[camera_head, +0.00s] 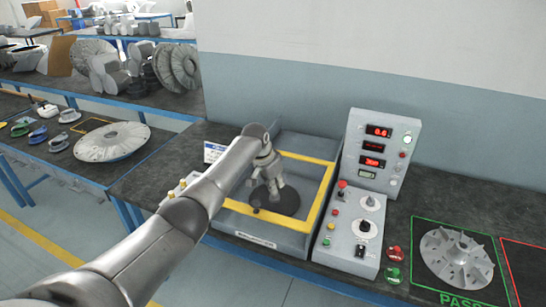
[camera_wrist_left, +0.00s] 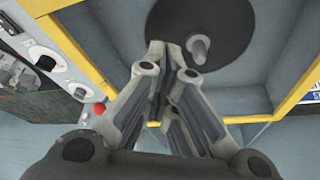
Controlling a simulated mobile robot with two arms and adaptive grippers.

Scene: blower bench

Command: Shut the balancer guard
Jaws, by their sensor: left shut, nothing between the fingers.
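The balancer is a grey open-topped box (camera_head: 262,238) on the bench, with a yellow frame (camera_head: 318,205) around its opening. The frame also shows in the left wrist view (camera_wrist_left: 88,68). I cannot tell whether this frame is the guard or a fixed rim. Inside is a dark round disc (camera_head: 287,206) with a pale spindle (camera_wrist_left: 198,48) at its middle. My left gripper (camera_head: 274,196) is shut and empty over the disc, within the frame outline. In the left wrist view its fingertips (camera_wrist_left: 168,52) are beside the spindle. My right gripper is not in view.
A grey control box (camera_head: 383,150) with red displays and knobs stands close at the right. A small sign (camera_head: 214,152) stands behind my arm. A wall closes the back.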

